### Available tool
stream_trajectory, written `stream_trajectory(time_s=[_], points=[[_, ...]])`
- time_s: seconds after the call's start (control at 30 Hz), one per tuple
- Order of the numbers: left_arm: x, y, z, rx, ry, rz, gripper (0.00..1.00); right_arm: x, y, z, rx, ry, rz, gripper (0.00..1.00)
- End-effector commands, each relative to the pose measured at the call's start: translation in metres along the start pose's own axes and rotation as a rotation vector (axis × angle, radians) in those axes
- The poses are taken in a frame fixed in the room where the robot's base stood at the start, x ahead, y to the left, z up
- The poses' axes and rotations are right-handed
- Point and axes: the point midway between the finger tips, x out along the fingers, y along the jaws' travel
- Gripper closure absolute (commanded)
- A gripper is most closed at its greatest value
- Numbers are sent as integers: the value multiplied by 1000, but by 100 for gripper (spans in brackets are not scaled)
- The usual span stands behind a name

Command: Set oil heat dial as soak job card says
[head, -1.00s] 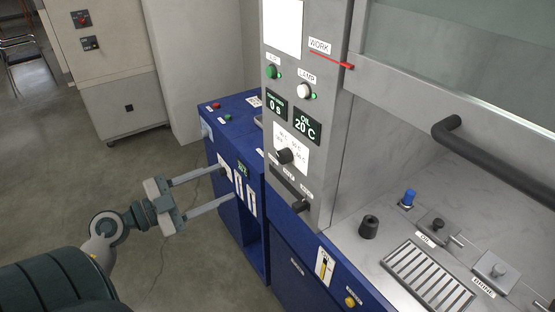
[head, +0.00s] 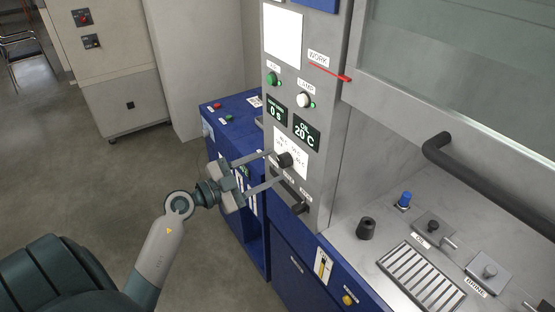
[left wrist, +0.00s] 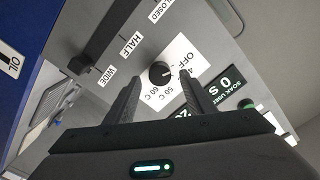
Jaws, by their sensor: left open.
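The oil heat dial (head: 285,160) is a black knob on a white scale plate on the grey control column. The oil display (head: 306,132) reads 20 C. My left gripper (head: 274,168) is open, its fingertips close to the dial, one on either side; contact cannot be told. The left gripper (left wrist: 160,92) also shows in the wrist view. No job card text is readable.
A soak display (head: 275,110) reads 0 s. Green (head: 272,79) and white (head: 303,101) buttons sit above. A lever (head: 299,208) in a slot marked HALF and WIDE is just below the dial. A blank-looking white panel (head: 283,35) is at the top. A sash handle (head: 490,185) projects at right.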

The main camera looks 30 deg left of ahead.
Motion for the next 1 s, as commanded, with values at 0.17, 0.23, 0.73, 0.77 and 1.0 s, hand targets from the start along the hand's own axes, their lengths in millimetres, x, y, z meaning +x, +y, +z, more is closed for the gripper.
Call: stream_trajectory(time_s=[0.17, 0.23, 0.73, 0.77, 1.0], points=[[22, -1, -1, -1, 1, -1, 51, -6, 0, 0, 0, 0, 0, 69], [28, 0, 0, -1, 1, 0, 51, -7, 0, 0, 0, 0, 0, 69], [33, 0, 0, 0, 0, 0, 70, -8, 0, 0, -1, 0, 0, 69], [33, 0, 0, 0, 0, 0, 77, -8, 0, 0, -1, 0, 0, 69], [33, 0, 0, 2, 0, 0, 92, -8, 1, 0, -1, 0, 1, 69]])
